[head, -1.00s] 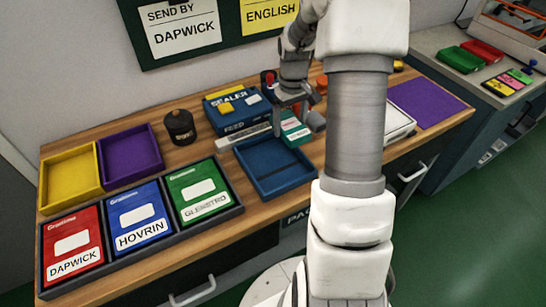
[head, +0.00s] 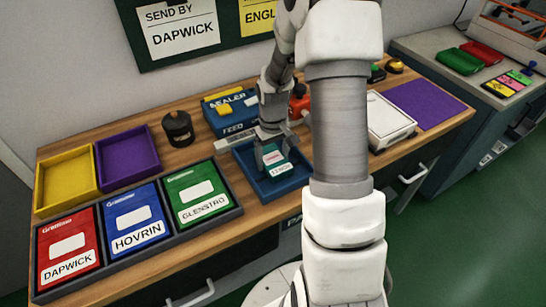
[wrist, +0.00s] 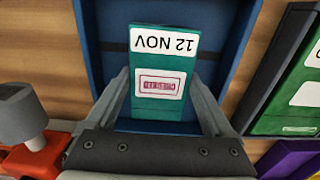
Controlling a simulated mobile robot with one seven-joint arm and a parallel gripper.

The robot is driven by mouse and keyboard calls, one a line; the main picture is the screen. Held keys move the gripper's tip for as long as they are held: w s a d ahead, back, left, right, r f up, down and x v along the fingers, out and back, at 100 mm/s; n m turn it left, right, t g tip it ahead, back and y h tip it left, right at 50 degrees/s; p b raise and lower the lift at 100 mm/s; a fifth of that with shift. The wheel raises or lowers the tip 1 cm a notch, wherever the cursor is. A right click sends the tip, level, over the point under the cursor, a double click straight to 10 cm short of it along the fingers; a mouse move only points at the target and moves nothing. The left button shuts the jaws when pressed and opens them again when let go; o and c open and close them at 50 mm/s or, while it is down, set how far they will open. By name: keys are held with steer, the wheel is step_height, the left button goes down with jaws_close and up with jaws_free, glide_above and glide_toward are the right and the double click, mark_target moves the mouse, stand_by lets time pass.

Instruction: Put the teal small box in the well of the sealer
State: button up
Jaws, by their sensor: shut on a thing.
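The teal small box (head: 279,168) is between the fingers of my gripper (head: 272,160), over or inside the blue tray (head: 252,190); its height above the floor is unclear. In the wrist view the box (wrist: 160,88) shows an upside-down "12 NOV" label and a white label with a red stamp mark. The fingers (wrist: 160,98) stand at both sides of the box, shut on it. The blue sealer (head: 224,119) stands behind the tray, with yellow and white parts on top. I cannot make out its well; my arm hides some of its right side.
A black round container (head: 178,128) stands left of the sealer. Yellow (head: 65,183) and purple (head: 128,158) trays are at left, behind the red, blue and green named boxes. A red-orange thing with a grey knob (wrist: 22,118) is near the gripper. A white box (head: 388,120) is at right.

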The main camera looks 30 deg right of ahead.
steer(key=shift+f, duration=0.1)
steer(key=o, duration=1.2)
